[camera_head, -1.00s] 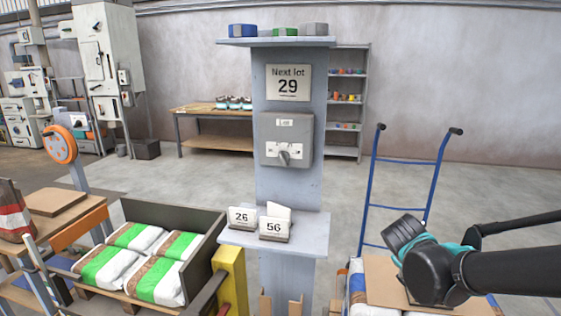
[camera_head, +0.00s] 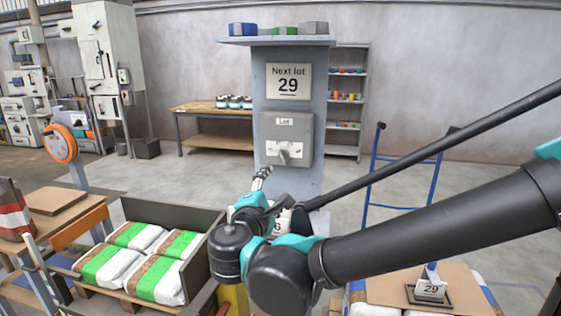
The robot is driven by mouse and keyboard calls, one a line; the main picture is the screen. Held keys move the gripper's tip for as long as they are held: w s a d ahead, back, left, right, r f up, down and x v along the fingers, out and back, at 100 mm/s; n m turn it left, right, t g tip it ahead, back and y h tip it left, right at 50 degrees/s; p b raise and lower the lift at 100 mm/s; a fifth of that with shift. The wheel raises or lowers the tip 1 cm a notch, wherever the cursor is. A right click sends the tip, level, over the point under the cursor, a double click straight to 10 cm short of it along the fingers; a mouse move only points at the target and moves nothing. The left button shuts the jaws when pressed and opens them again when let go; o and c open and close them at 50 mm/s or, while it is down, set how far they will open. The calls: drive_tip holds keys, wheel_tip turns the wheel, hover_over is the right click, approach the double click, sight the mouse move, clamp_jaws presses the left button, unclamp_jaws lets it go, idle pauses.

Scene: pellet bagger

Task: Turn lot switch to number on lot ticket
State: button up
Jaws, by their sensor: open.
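The grey lot switch box (camera_head: 307,143), labelled "Lot", is fixed to the grey post. Its knob (camera_head: 284,153) sits on a white plate whose marks are too small to read. Above it a sign (camera_head: 289,81) reads "Next lot 29". A ticket (camera_head: 430,289) reading 29 stands in a dark holder on cardboard at lower right. My gripper (camera_head: 263,176) is open and empty, just below and left of the knob in the picture; I cannot tell whether it touches the box. My arm mostly hides the lower shelf; part of one ticket (camera_head: 277,224) shows there.
A dark crate (camera_head: 213,216) of green-and-white bags stands at lower left. A blue hand truck (camera_head: 376,160) is behind my arm on the right. Coloured blocks (camera_head: 285,29) sit on the post's top shelf.

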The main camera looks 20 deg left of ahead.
sight(281, 159)
drive_tip(key=shift+n, duration=0.3)
drive_tip(key=w+a, duration=0.1)
drive_tip(key=w, duration=0.4)
drive_tip(key=w+a, duration=0.2)
drive_tip(key=w, duration=0.3)
drive_tip(key=w+a+r, duration=0.1)
drive_tip(key=w, duration=0.4)
drive_tip(key=shift+w+a, duration=0.3)
drive_tip(key=shift+a, duration=0.05)
drive_tip(key=c, duration=1.2)
